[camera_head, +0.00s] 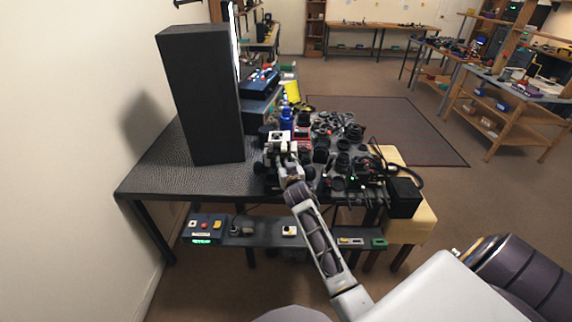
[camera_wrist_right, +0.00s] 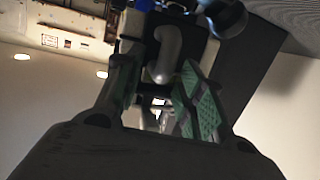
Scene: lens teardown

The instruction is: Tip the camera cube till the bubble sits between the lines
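My right gripper (camera_head: 283,150) is at the front edge of the cluttered dark table (camera_head: 165,180), among the lens parts. In the right wrist view, its two green-padded fingers (camera_wrist_right: 160,75) stand apart. A grey curved piece (camera_wrist_right: 165,58) shows in the gap between them, with a dark block (camera_wrist_right: 183,32) behind it; contact with the fingers cannot be seen. I cannot tell whether that block is the camera cube. No bubble or level lines can be made out in either view. My left gripper is out of view.
A tall black box (camera_head: 200,95) stands on the table left of the gripper. Lenses and rings (camera_head: 345,160) crowd the right side. A blue bottle (camera_head: 286,118) stands behind the gripper. A low shelf (camera_head: 262,232) holds small devices. The table's left front is clear.

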